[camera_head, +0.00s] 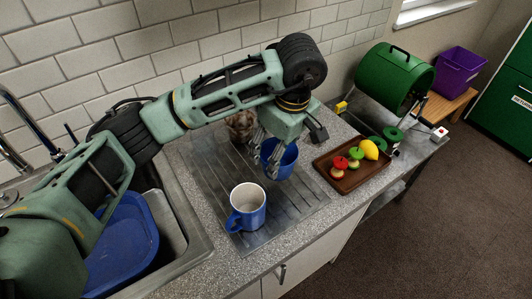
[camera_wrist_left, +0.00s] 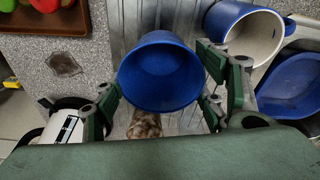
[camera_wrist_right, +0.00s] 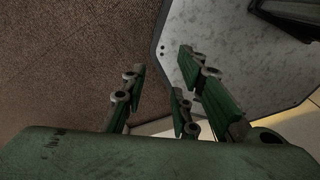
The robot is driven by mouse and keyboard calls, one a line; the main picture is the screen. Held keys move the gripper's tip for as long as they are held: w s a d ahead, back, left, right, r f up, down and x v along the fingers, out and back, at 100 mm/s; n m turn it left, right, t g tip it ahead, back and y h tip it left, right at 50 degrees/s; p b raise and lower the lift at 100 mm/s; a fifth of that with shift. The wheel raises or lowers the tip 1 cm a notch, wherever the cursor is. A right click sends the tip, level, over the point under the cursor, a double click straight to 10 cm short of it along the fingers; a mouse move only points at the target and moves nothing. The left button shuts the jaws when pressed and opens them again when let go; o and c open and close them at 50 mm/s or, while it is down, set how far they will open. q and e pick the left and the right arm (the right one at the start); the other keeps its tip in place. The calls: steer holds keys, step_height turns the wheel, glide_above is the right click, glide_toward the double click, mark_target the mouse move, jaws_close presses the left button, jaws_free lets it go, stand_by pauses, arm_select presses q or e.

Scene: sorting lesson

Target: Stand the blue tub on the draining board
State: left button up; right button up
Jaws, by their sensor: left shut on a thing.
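The blue tub (camera_head: 284,163) is over the far right part of the grey ribbed draining board (camera_head: 204,171) in the head view. My left gripper (camera_head: 268,153) is shut on the tub from above, with its fingers at the tub's sides. In the left wrist view the tub (camera_wrist_left: 158,78) shows its round open mouth between the fingers. I cannot tell whether its base touches the board.
A blue mug (camera_head: 247,207) with a white inside stands on the board. A mottled brown thing (camera_head: 240,125) is behind the tub. A brown tray (camera_head: 340,186) with toy food is at the right. A blue basin (camera_head: 128,240) sits in the sink at the left.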

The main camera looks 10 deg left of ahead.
mark_target(269, 152)
arm_select(q)
steer(key=shift+w+a+f+p, duration=0.25)
steer(key=shift+w+a+f, duration=0.2)
steer(key=shift+w+a, duration=0.2)
steer(key=shift+w+a+f+p, duration=0.2)
steer(key=shift+w+a+f, duration=0.25)
steer(key=shift+w+a, duration=0.15)
steer(key=shift+w+a+f, duration=0.3)
steer(key=shift+f, duration=0.2)
step_height(269, 152, down, 3)
steer(key=shift+f+p, duration=0.1)
steer(key=shift+p, duration=0.95)
steer(key=shift+f, duration=0.25)
steer(key=shift+f+b, duration=0.2)
steer(key=shift+b, duration=0.1)
steer(key=o, duration=0.8)
steer(key=shift+c, duration=0.2)
steer(key=shift+o, duration=0.2)
arm_select(e)
steer(key=shift+t, duration=0.3)
steer(key=w+r, duration=0.3)
steer(key=shift+d+r, duration=0.1)
steer(key=shift+d, duration=0.05)
